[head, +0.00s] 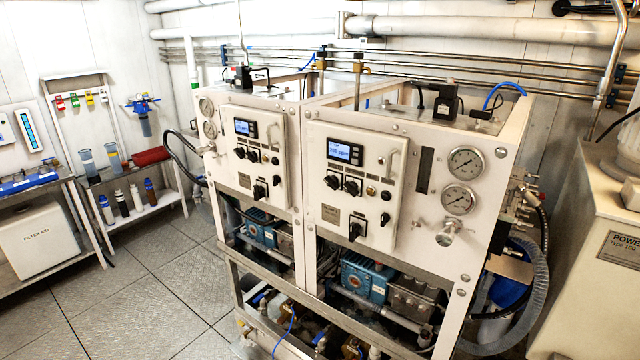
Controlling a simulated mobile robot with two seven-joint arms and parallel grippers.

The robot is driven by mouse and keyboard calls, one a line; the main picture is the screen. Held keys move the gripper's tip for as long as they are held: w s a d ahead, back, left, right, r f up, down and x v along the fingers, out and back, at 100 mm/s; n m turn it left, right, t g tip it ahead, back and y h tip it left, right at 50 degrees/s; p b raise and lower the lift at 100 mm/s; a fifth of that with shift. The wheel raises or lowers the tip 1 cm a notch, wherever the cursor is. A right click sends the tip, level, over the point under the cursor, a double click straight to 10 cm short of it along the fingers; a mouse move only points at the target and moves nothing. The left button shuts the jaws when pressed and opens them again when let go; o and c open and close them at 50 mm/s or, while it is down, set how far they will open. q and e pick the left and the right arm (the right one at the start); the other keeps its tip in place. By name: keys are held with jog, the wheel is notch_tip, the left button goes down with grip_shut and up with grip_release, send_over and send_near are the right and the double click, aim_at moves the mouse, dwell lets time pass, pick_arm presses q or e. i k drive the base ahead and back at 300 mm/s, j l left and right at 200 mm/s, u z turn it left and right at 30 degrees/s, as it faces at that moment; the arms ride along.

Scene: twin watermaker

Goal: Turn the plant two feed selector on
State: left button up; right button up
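Two white watermaker cabinets stand side by side. The right cabinet has a control panel (350,190) with a lit blue display (345,151), two black knobs (342,185) side by side, small buttons, a black switch (385,219) at the right and a larger black selector (354,231) at the bottom. The left cabinet has a similar panel (257,150) with its own display (245,127) and lower black selector (259,191). The labels are too small to read, so I cannot tell which knob is the feed selector or which cabinet is plant two. Neither gripper is in view.
Pressure gauges (465,162) and a valve knob (446,234) sit right of the right panel. A beige machine (590,250) stands at the far right. Shelves with bottles (150,190) and a white bin (38,238) are at left. The tiled floor (150,290) at front left is clear.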

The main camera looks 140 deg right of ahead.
aim_at(332, 181)
jog(key=z, duration=4.95)
